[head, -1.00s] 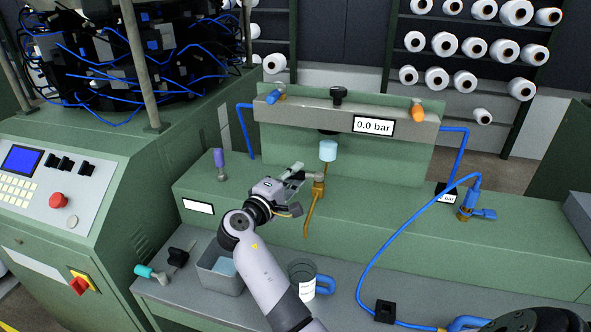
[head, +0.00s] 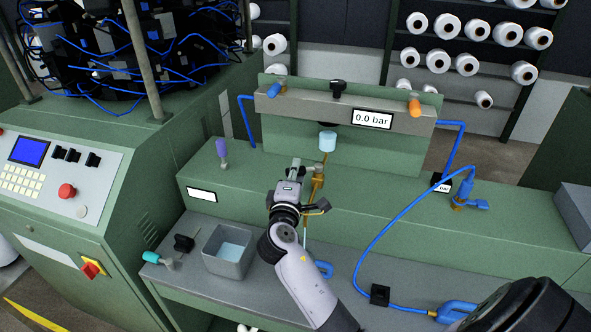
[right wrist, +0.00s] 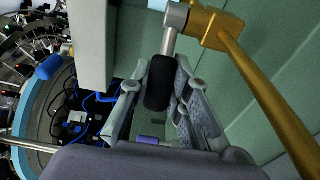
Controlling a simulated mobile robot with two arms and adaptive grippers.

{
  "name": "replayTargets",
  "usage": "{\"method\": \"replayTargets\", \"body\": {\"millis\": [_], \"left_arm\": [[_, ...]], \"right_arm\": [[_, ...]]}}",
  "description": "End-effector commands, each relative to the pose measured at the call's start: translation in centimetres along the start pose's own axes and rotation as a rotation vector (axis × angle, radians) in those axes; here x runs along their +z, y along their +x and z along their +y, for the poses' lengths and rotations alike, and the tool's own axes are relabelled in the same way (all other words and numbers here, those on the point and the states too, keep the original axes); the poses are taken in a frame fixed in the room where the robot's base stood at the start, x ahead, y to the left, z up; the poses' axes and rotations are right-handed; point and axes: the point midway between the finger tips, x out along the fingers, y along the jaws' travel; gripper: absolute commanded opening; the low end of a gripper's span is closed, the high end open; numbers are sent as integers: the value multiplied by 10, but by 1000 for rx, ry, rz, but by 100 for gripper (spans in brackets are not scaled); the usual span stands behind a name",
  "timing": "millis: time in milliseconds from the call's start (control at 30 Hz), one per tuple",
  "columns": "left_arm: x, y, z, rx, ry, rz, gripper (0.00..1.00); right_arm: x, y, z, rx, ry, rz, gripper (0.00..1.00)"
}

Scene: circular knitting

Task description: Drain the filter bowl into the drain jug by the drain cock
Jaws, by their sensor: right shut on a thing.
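The filter bowl (head: 328,141) is a small pale blue cup under the grey rail. Below it is the brass drain cock (head: 318,181) with a downward spout. My right gripper (head: 294,174) is at the cock's lever. In the right wrist view the gripper (right wrist: 160,90) is shut on the lever's black grip (right wrist: 158,83), and the brass spout (right wrist: 270,105) runs past on the right. A thin pale blue stream (head: 305,232) shows below the spout. The drain jug's blue handle (head: 323,270) shows beside my arm, which hides most of the jug. My left gripper is out of view.
A grey bin (head: 229,252) with pale blue contents stands on the lower shelf. Left of it lie a dark-handled tool (head: 184,243) and a teal-ended fitting (head: 152,258). A blue hose (head: 362,255) loops across on the right. The display (head: 372,118) reads 0.0 bar.

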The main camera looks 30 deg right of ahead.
Motion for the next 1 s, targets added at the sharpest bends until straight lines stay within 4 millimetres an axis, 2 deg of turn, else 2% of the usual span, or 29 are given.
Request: {"method": "replayTargets", "body": {"millis": [167,200,500,833,1000], "left_arm": [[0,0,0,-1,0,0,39],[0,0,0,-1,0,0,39],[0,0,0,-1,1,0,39],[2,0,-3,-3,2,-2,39],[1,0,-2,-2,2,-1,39]], "right_arm": [[0,0,-1,-1,-3,-2,0],[0,0,-1,-1,-3,-2,19],[0,0,0,-1,-1,-2,39],[0,-2,0,0,0,-1,39],[0,-24,-1,-3,1,0,39]]}}
